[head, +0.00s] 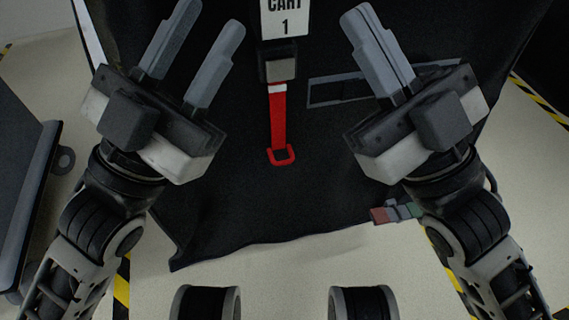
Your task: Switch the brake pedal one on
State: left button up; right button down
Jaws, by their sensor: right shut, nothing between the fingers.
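The brake pedal (393,212) shows at the lower right edge of the black-covered cart (230,200). It has a red part on its left and a green part on its right, with grey between. My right forearm and wrist are close beside it on the right, and whether part of it is hidden behind them I cannot tell. My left gripper (210,18) is open and empty in front of the cover, at the upper left. My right gripper (358,14) is shut and empty in front of the cover, at the upper right, well above the pedal in the picture.
A white "CART 1" label (285,18) and a red strap with a loop (279,120) hang on the cover's front. A grey-framed slot (335,90) is to their right. Another dark cart (25,190) stands at left. Yellow-black tape (122,290) marks the pale floor.

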aim_at(381, 216)
jog(key=z, duration=1.65)
jog(key=k, duration=1.2)
jog(key=z, duration=0.95)
jog(key=i, duration=1.25)
jog(key=u, duration=1.2)
jog(key=i, duration=0.7)
jog(key=u, duration=0.75)
